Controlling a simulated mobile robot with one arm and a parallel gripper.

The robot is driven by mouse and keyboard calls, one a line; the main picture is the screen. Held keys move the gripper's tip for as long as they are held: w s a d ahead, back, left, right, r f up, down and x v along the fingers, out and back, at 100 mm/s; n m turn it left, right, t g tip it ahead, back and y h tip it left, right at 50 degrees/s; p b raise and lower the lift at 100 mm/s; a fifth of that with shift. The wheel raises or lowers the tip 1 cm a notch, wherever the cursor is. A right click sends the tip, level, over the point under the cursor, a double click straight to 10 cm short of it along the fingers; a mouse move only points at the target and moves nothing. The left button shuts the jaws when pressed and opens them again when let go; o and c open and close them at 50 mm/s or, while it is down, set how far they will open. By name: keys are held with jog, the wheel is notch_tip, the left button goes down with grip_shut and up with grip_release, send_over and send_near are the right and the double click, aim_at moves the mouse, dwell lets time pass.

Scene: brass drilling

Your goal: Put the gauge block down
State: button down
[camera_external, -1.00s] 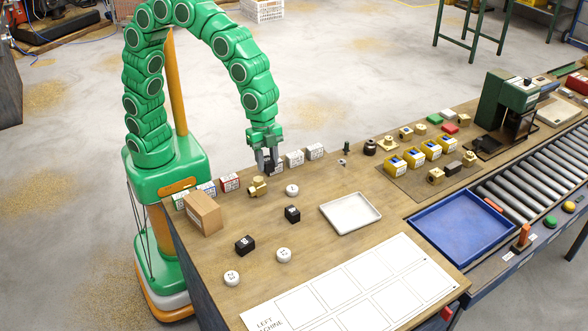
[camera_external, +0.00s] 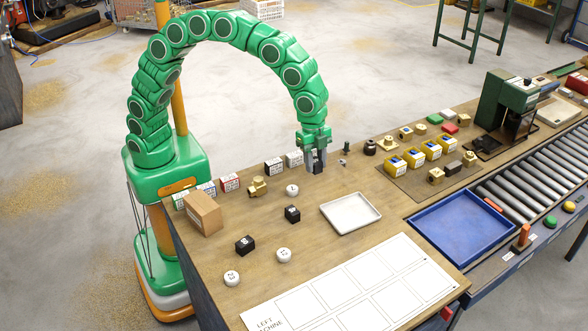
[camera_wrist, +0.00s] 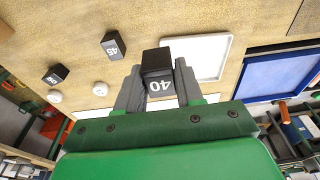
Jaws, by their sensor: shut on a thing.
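The gauge block is a black block with a white "40" face (camera_wrist: 159,70), held between my gripper's two grey fingers in the wrist view. In the external view my gripper (camera_external: 317,164) points down over the back of the bench and is shut on the dark block, which it partly hides. I cannot tell for sure if the block is clear of the bench top. Two similar black blocks stand on the bench, one marked 45 (camera_wrist: 113,46) and one apparently 50 (camera_wrist: 56,74); they also show at the front left of my gripper (camera_external: 292,214).
A white tray (camera_external: 352,226) lies to the front right. A brass fitting (camera_external: 257,187), white discs (camera_external: 284,255) and a cardboard box (camera_external: 203,214) are farther left. Bare wood lies around the black blocks.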

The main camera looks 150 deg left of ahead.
jog(key=w+a+f, duration=0.3)
jog(key=w+a, duration=0.1)
jog(key=w, duration=0.2)
send_over(351, 214)
jog(key=f, duration=0.3)
jog(key=s+f, duration=0.1)
jog(key=f, duration=0.1)
jog(key=shift+d+f, duration=0.15)
jog(key=shift+f, duration=0.1)
jog(key=shift+w+f, duration=0.3)
jog(key=shift+f, duration=1.65)
jog(key=shift+f, duration=0.1)
jog(key=c, duration=0.7)
grip_release()
jog(key=r, duration=0.4)
jog(key=s+r, duration=0.1)
jog(key=r, duration=0.7)
jog(key=shift+s+r, duration=0.1)
jog(key=shift+s, duration=0.3)
